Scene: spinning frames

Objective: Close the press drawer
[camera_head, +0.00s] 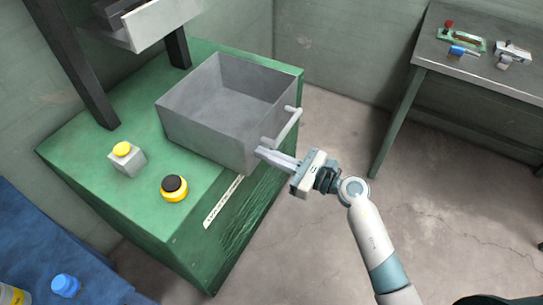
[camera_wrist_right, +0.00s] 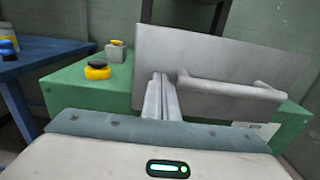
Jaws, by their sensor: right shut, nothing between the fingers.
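The press drawer (camera_head: 205,118) is a grey open-topped box, empty inside, on the green press base (camera_head: 120,210). Its front carries a light bar handle (camera_head: 287,127). My right gripper (camera_head: 260,153) has its fingers shut at the lower left end of the drawer front, beside the handle. In the right wrist view the shut fingers (camera_wrist_right: 162,97) point at the drawer front (camera_wrist_right: 215,62), left of the handle (camera_wrist_right: 232,87). I cannot tell whether the fingertips touch the front. My left gripper is out of view.
A yellow button box (camera_head: 127,158) and a black-and-yellow knob (camera_head: 174,188) sit on the green base. The upright press frame (camera_head: 72,60) stands behind. A table (camera_head: 455,65) with small tools is at the right. A blue surface (camera_head: 50,260) is at the left. The floor between is clear.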

